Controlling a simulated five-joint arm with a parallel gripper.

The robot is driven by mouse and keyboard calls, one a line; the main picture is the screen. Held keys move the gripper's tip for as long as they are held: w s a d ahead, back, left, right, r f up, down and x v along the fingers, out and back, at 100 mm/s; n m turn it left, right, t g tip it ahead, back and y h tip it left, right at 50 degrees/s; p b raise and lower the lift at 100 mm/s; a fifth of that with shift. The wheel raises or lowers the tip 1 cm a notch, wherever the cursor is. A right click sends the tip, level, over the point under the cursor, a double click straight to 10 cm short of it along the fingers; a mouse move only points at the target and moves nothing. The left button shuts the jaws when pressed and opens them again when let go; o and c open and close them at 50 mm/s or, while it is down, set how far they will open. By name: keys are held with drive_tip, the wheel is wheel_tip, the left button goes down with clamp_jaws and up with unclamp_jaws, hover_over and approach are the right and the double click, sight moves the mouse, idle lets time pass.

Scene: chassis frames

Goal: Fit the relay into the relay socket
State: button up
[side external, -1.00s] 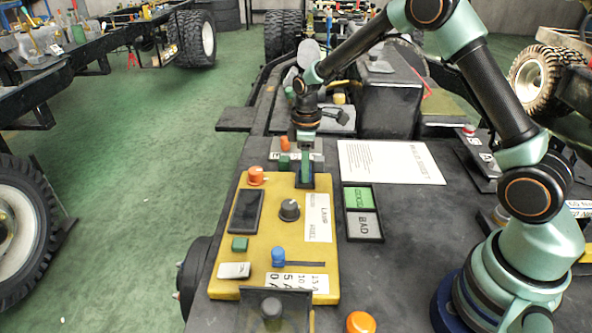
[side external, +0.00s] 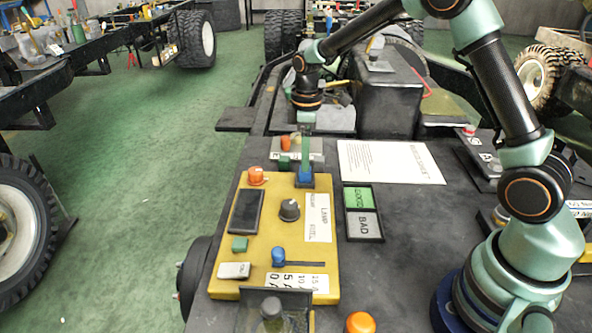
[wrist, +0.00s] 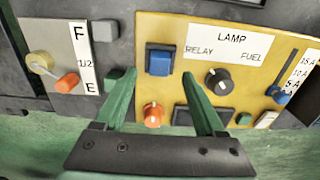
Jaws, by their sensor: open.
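The relay (wrist: 159,63) is a blue block. It sits in the dark relay socket (wrist: 149,45) on the yellow panel, beside the RELAY label, and looks square to it in the wrist view. In the side view the blue relay (side external: 305,177) shows at the panel's far right corner; how deep it sits is hard to tell. My gripper (wrist: 159,76) is open, its green fingers apart on either side of the relay in the picture and holding nothing. In the side view my gripper (side external: 306,160) is upright just above the relay.
The yellow panel (side external: 265,205) also carries a black knob (side external: 289,209), an orange knob (side external: 256,176), a dark block (side external: 246,211) and a blue slider (side external: 278,256). A GOOD/BAD tray (side external: 378,228) lies to the right. A grey gauge plate (side external: 318,147) is behind. Space above the panel is clear.

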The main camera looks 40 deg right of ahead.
wheel_tip(320, 180, up, 7)
idle(0.3)
drive_tip(key=s+a+r+m+t, duration=0.1)
drive_tip(key=s+r+m+t, duration=0.25)
drive_tip(key=s+r, duration=0.45)
drive_tip(key=s+m+t, duration=0.2)
drive_tip(key=s+m, duration=0.3)
drive_tip(key=s, duration=0.5)
drive_tip(key=shift+s+a+r, duration=0.25)
drive_tip(key=shift+a+r, duration=0.05)
drive_tip(key=shift+a, duration=0.1)
